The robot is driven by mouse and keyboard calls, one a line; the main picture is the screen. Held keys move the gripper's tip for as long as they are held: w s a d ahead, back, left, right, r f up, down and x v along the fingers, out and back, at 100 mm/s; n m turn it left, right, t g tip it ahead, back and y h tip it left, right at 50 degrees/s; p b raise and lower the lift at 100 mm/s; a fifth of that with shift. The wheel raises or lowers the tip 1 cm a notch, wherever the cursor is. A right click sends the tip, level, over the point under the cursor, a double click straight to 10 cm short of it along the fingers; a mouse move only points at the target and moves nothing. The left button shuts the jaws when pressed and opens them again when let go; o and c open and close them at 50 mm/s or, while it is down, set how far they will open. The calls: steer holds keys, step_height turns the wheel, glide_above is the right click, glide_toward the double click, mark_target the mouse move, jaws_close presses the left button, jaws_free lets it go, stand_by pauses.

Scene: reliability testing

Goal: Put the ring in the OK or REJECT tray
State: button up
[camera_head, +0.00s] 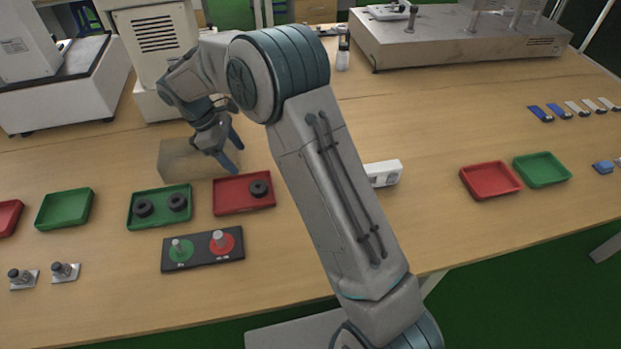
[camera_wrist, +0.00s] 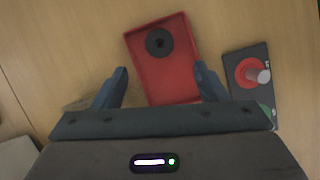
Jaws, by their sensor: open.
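A dark ring (camera_head: 260,188) lies in the right part of the red tray (camera_head: 228,207). The same ring (camera_wrist: 159,42) lies near the far end of the red tray (camera_wrist: 174,85) in the wrist view. The green tray (camera_head: 160,222) to the left holds two more dark rings, one at left (camera_head: 143,208) and one at right (camera_head: 177,202). My gripper (camera_head: 232,158) is open and empty, above the area just behind the red tray. In the wrist view its fingers (camera_wrist: 161,70) stand apart, on either side of the tray, with nothing between them.
A dark plate (camera_head: 203,260) with a green and a red disc, each with a metal peg, lies in front of the trays. A beige block (camera_head: 180,160) sits behind them. Another green tray (camera_head: 64,208) is at left. An empty red tray (camera_head: 490,180) and green tray (camera_head: 541,169) stand far right.

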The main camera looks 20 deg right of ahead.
steer(key=s+d+r+m+t+y, duration=0.1)
steer(key=s+d+r+m+y, duration=0.1)
steer(key=s+d+r+m, duration=0.65)
steer(key=s+d+r+m+t+y, duration=0.1)
steer(key=s+d+m, duration=0.2)
steer(key=s, duration=0.6)
steer(key=s+d+r+m+t+y, duration=0.1)
steer(key=s+d+m+t, duration=0.1)
steer(key=s+d, duration=0.4)
steer(key=s+m, duration=0.1)
steer(key=s, duration=0.1)
steer(key=shift+s+d, duration=0.4)
steer(key=shift+r, duration=0.1)
steer(key=shift+r, duration=0.25)
